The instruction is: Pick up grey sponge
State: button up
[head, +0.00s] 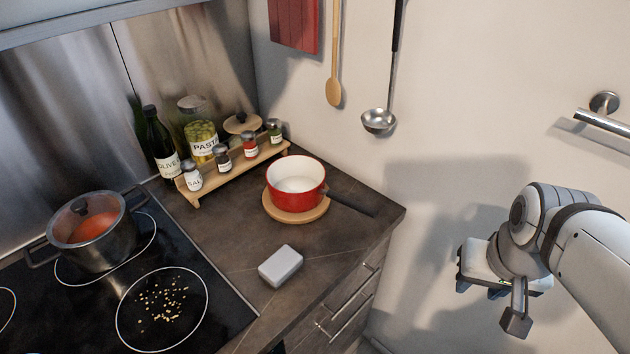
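The grey sponge (281,266) is a small pale grey block lying flat on the dark countertop (235,240), between the cooktop and the counter's front edge. My gripper (497,294) is at the right of the head view, in front of the white wall and well to the right of the sponge. It is apart from the sponge and points downward.
A red saucepan (296,179) stands on a round wooden board, its dark handle pointing right. A wooden rack (231,174) holds jars behind it. A lidded pot (93,231) and scattered crumbs (163,300) are on the cooktop. A towel bar (602,122) is on the wall.

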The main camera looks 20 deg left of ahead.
aim_at(277, 270)
jog(key=u, duration=1.5)
jog(key=k, duration=0.5)
jog(key=z, duration=0.2)
jog(key=i, duration=0.45)
jog(key=u, duration=1.2)
